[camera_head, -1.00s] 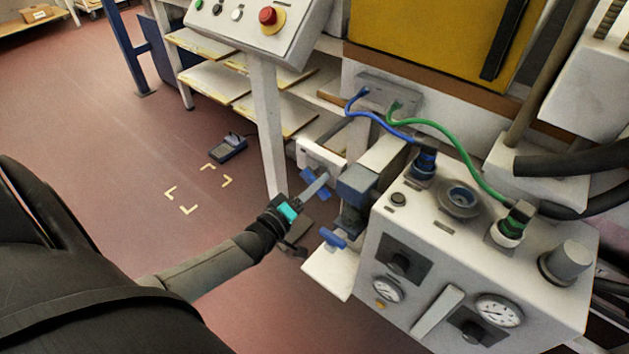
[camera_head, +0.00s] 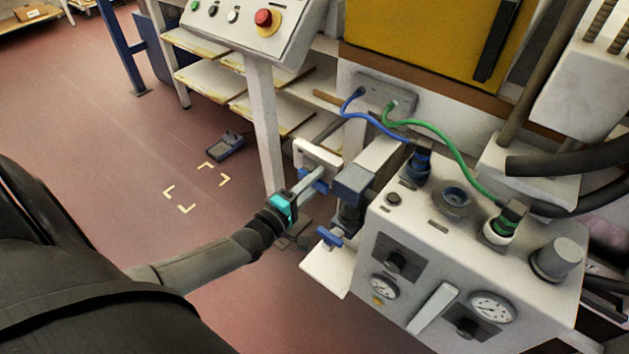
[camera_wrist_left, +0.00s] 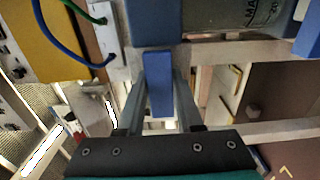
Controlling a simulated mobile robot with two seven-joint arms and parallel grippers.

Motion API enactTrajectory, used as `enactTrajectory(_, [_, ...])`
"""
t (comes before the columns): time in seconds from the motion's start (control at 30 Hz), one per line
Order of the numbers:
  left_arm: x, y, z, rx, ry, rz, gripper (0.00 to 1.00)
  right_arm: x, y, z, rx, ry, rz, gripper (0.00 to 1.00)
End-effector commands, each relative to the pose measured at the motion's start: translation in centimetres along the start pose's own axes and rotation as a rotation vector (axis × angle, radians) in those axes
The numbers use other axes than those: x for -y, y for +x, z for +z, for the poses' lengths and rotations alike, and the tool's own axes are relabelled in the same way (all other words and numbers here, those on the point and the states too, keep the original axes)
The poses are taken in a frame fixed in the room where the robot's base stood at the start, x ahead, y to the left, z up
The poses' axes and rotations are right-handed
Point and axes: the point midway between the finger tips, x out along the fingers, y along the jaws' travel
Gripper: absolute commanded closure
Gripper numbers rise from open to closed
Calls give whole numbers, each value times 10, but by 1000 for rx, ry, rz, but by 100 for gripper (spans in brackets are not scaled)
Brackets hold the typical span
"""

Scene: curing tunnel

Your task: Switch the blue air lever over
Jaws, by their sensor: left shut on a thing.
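The blue lever (camera_head: 319,184) sticks out on the left side of the blue-grey valve block (camera_head: 352,186), beside the white machine box. In the wrist view the lever (camera_wrist_left: 159,84) lies between my two finger pads, with the larger blue block (camera_wrist_left: 153,18) just beyond its far end. My left gripper (camera_head: 308,186) is shut on the lever, coming at it from the lower left. The fingers partly hide the lever in the head view. A second blue handle (camera_head: 329,237) sits lower on the same fitting, clear of the fingers. My right gripper is out of view.
The machine box (camera_head: 420,235) with gauges and knobs stands to the right of the lever. A blue hose (camera_head: 370,115) and a green hose (camera_head: 450,150) run above it. A control panel post (camera_head: 264,120) stands behind. Open floor (camera_head: 90,130) lies to the left.

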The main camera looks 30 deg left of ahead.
Motion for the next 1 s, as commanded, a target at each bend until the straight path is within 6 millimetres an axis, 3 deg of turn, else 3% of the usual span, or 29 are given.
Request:
enactTrajectory(0.3, [0,0,1,1,-9,0,100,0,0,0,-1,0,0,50])
enactTrajectory(0.33, [0,0,1,1,-9,0,63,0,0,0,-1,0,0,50])
enactTrajectory(0.57, [0,0,1,0,-6,0,37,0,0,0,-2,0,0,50])
enactTrajectory(1.0, [0,-10,0,0,-3,-3,35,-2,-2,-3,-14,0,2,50])
